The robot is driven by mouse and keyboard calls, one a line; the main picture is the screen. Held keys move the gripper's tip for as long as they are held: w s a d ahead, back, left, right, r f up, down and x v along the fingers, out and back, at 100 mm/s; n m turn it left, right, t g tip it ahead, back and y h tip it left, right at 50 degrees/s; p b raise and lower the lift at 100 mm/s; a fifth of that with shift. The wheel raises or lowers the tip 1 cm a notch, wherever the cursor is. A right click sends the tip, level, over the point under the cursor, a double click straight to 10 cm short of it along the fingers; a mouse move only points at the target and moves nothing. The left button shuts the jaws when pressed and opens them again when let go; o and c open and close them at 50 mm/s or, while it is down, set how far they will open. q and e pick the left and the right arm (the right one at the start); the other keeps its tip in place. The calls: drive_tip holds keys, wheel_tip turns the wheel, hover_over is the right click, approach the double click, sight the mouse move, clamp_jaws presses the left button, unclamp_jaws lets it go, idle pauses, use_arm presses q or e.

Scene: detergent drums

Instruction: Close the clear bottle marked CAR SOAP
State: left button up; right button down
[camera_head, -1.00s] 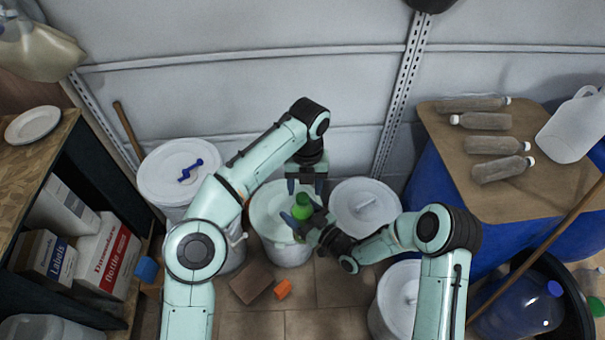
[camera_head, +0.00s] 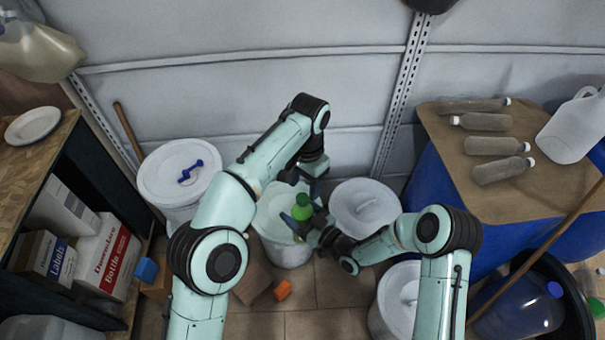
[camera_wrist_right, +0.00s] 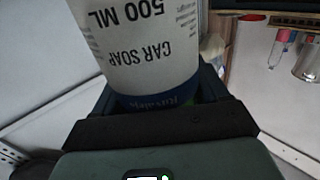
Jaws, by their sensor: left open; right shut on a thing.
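The bottle marked CAR SOAP (camera_wrist_right: 150,50) fills the upper middle of the right wrist view, its white label upside down, with a blue band below. In the head view it shows from above as a small green shape (camera_head: 302,206) over the middle white drum. My right gripper (camera_head: 298,217) is shut on it. Its mouth is too small to make out, and I cannot tell whether a cap is on it. My left gripper (camera_head: 306,182) is open, just above and behind the bottle, apart from it as far as I can see.
A white drum (camera_head: 270,222) stands under the grippers, with lidded drums at left (camera_head: 165,190) and right (camera_head: 362,225). An orange block (camera_head: 282,290) lies on the floor; a blue block (camera_head: 147,268) is farther left. Several capped bottles lie on the brown tabletop (camera_head: 450,150) at right.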

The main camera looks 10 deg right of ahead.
sight(303, 198)
use_arm(q)
drive_tip(key=n, duration=0.3)
drive_tip(key=r+n, duration=0.1)
drive_tip(key=n, duration=0.3)
drive_tip(key=shift+w+a+r, duration=0.1)
drive_tip(key=shift+w+r, duration=0.05)
drive_tip(key=n, duration=0.3)
drive_tip(key=r+n, duration=0.1)
drive_tip(key=n, duration=0.2)
drive_tip(key=shift+w+a+r+n, duration=0.1)
drive_tip(key=shift+w+n, duration=0.05)
drive_tip(key=shift+n, duration=0.25)
drive_tip(key=shift+f, duration=4.05)
clamp_jaws()
